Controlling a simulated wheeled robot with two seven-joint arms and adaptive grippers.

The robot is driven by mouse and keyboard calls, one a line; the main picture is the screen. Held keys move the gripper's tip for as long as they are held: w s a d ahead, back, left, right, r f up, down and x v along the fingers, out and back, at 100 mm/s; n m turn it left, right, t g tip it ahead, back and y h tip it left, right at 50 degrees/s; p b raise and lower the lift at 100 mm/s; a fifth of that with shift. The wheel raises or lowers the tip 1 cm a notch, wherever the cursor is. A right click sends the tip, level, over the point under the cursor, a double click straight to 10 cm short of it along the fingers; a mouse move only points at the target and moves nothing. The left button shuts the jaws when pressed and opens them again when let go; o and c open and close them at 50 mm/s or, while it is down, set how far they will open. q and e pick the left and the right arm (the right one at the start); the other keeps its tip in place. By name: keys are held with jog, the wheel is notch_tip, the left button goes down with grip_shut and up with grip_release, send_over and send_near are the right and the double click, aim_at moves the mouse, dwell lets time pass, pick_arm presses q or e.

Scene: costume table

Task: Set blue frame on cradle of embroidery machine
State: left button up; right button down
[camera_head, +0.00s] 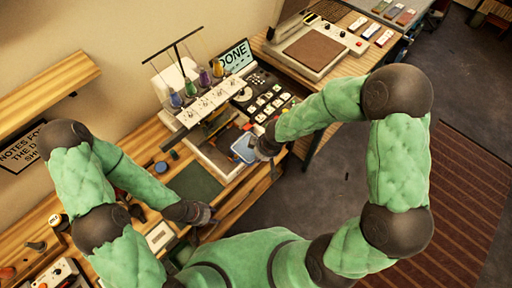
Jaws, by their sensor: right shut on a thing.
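The embroidery machine (207,113) stands on the wooden table against the wall, with several thread spools on top. Its light bed (211,156) reaches forward under the needle heads; I cannot make out the cradle clearly. The blue frame (242,149) is at the right side of the bed. My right gripper (258,149) is shut on the frame's right edge. Whether the frame touches the bed or is just above it, I cannot tell. My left gripper (207,213) is near the front edge of the table, apart from the machine; its fingers are too small to read.
A dark green mat (194,186) lies in front of the machine. A control panel (262,95) and a "DONE" screen (235,56) are at its right. A heat-press-like device (312,50) stands on the table behind. Small items crowd the lower left.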

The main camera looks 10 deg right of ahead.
aim_at(249, 152)
jog(key=shift+w+a+f, duration=0.15)
jog(key=shift+w+f, duration=0.1)
jog(key=shift+w, duration=0.05)
jog(key=shift+w+a+f, duration=0.25)
jog(key=shift+w+a, duration=0.05)
jog(key=shift+w, duration=0.15)
jog(key=shift+w+a+f, duration=0.2)
jog(key=shift+w+a, duration=0.1)
jog(key=shift+w, duration=0.15)
jog(key=shift+w+a+f, duration=0.35)
jog(key=shift+w+a, duration=0.05)
jog(key=shift+w, duration=0.2)
jog(key=shift+w+a+f, duration=0.3)
jog(key=shift+w+a, duration=0.05)
jog(key=shift+w, duration=0.25)
jog(key=shift+s+f, duration=0.1)
jog(key=shift+b, duration=0.35)
jog(key=shift+f, duration=0.1)
